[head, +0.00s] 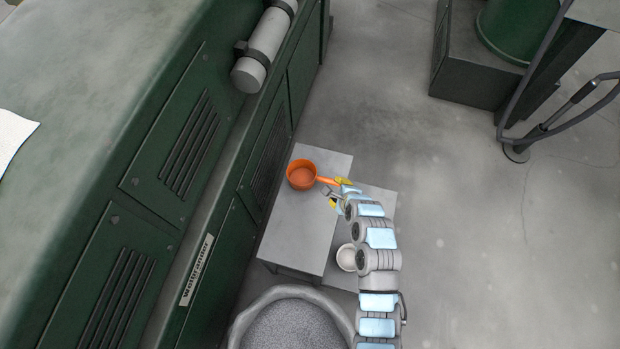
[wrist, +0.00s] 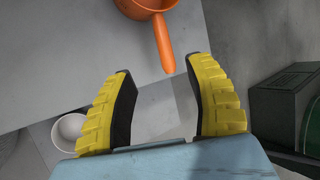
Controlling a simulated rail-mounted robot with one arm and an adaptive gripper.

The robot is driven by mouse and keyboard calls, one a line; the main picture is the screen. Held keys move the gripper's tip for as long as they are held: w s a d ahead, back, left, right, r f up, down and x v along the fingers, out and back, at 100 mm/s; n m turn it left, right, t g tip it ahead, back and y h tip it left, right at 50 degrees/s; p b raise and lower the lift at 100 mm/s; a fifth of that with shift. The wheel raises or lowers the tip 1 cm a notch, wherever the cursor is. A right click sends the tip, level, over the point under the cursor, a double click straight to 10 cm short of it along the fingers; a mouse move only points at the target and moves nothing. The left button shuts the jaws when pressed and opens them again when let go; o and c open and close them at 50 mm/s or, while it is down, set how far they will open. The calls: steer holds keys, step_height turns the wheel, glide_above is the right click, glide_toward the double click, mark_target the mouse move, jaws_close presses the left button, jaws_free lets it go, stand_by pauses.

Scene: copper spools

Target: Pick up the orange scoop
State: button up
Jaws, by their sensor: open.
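The orange scoop (head: 301,175) sits on a grey table (head: 295,232) in the head view, with its handle pointing right toward my gripper. In the wrist view the scoop (wrist: 146,6) is at the top edge, its bowl partly cut off. Its handle (wrist: 164,44) points down toward the gap between the fingers. My gripper (wrist: 163,92) is open, with yellow and black fingers apart and nothing between them. In the head view my gripper (head: 339,193) is by the handle's end. Whether it touches the handle cannot be told there.
A white bowl (head: 347,257) stands lower, to the right of the table; it also shows in the wrist view (wrist: 69,131). A round grey tub (head: 291,322) is in front. A long green machine (head: 150,150) borders the left. Open floor (head: 480,220) lies to the right.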

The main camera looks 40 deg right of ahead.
mark_target(326, 181)
steer(key=b+x, duration=0.2)
steer(key=x, duration=0.5)
steer(key=shift+w+f+b, duration=0.1)
steer(key=shift+w+b, duration=0.2)
steer(key=shift+w+d+f+b, duration=0.1)
steer(key=shift+w+f+b, duration=0.25)
steer(key=shift+f, duration=0.25)
steer(key=b+x, duration=0.2)
steer(key=x, duration=0.1)
steer(key=shift+w+r, duration=0.15)
steer(key=shift+w, duration=0.1)
steer(key=shift+w+d+f, duration=0.15)
steer(key=shift+w+f, duration=0.15)
steer(key=shift+f, duration=0.15)
jaws_close()
